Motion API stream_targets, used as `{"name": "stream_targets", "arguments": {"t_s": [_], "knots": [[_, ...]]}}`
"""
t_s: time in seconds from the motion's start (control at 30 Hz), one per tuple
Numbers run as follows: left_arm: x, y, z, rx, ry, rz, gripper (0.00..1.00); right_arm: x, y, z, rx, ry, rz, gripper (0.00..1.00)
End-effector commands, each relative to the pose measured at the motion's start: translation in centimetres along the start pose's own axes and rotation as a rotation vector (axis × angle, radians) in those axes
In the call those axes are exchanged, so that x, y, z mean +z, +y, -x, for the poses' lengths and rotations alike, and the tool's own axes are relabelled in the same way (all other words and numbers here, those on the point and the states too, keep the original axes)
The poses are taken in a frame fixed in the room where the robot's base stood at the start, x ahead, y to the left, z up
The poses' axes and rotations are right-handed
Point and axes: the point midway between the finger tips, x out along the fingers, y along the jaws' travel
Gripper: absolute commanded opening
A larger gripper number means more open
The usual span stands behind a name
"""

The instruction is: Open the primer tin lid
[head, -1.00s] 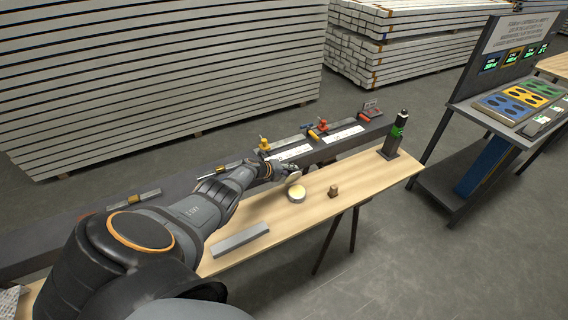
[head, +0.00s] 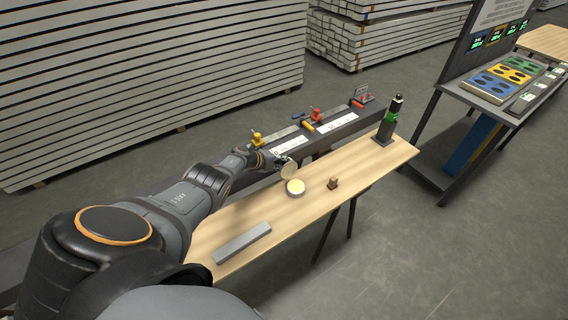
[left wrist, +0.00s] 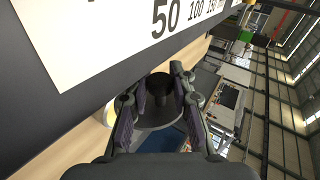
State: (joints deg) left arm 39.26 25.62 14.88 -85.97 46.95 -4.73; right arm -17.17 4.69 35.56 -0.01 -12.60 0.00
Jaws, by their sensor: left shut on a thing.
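The primer tin (head: 295,188) is a small round tin with a pale yellow inside, standing on the wooden bench top. Its lid (head: 289,169) is a tan-grey disc, off the tin's mouth and tilted steeply just behind it; I cannot tell if the edges touch. My left gripper (head: 279,160) is at the lid's far side. In the left wrist view the left gripper (left wrist: 158,92) is shut on the dark knob (left wrist: 159,84) of the lid, and the grey disc (left wrist: 160,117) shows between the fingers. My right gripper is not in view.
On the bench (head: 345,187) are a small brown block (head: 333,183), a grey bar (head: 242,243) and a black-green bottle-like tool (head: 391,121). A dark beam with clamps (head: 315,114) and white labels (head: 338,123) runs behind. A side table (head: 490,105) stands at the right.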

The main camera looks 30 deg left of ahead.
Motion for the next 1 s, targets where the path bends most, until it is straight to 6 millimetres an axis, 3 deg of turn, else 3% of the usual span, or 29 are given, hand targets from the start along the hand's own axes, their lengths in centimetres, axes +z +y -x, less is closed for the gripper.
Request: {"name": "stream_targets", "arguments": {"t_s": [0.17, 0.2, 0.37, 0.73, 1.0], "knots": [[0.2, 0.1, 0.1, 0.003, -0.004, 0.000, 0.00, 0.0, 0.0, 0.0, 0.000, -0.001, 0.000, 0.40], [0.2, 0.1, 0.1, 0.002, -0.004, 0.000, 0.28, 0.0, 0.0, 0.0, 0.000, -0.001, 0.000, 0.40], [0.1, 0.1, 0.1, 0.002, -0.003, -0.001, 0.48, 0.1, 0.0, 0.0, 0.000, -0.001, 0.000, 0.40], [0.2, 0.1, 0.2, 0.000, -0.003, -0.004, 0.48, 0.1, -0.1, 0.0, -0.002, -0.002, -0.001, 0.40], [0.2, 0.3, 2.1, 0.002, -0.004, -0.006, 0.48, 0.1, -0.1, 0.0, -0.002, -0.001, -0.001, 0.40]]}}
